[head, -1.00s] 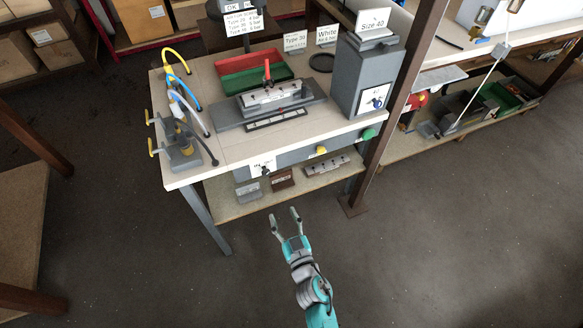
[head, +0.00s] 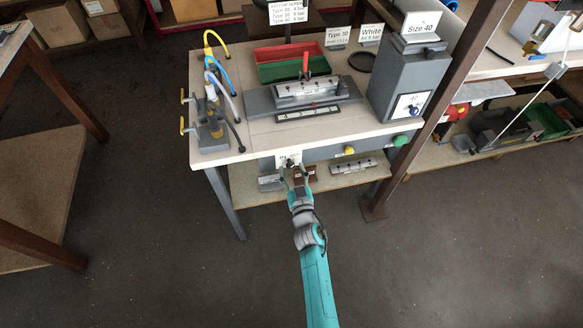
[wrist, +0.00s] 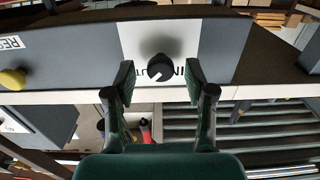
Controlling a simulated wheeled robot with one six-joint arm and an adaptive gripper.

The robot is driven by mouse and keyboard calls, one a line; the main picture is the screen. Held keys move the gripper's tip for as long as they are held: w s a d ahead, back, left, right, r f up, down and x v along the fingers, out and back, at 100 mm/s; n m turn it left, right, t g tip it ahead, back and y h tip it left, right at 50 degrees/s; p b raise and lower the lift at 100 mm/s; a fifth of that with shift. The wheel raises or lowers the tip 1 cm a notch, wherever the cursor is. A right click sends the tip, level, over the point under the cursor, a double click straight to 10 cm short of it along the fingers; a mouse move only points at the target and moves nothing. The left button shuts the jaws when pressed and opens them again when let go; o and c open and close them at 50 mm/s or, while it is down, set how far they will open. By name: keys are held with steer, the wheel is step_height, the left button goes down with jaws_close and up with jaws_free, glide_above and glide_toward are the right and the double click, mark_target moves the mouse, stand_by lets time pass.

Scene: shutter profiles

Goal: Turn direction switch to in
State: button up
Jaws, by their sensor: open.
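The direction switch is a black round knob (wrist: 160,68) on a white label plate (wrist: 135,36) on the grey front panel of the workbench. In the wrist view the lettering is upside down, with "IN" at the knob's right and partly hidden letters at its left. A white mark on the knob points toward the lower left there. My gripper (wrist: 160,76) is open, one finger on each side of the knob, with gaps on both sides. In the head view my gripper (head: 294,173) is at the white plate (head: 289,159) and partly covers the switch area.
A yellow button (head: 349,150) and a green button (head: 400,140) sit farther right on the panel. The yellow button also shows at the wrist view's left (wrist: 13,79). The benchtop (head: 235,150) overhangs the panel, and a lower shelf (head: 245,190) holds small parts.

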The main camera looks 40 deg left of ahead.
steer(key=shift+w+a, duration=0.45)
steer(key=shift+a, duration=0.15)
jaws_close()
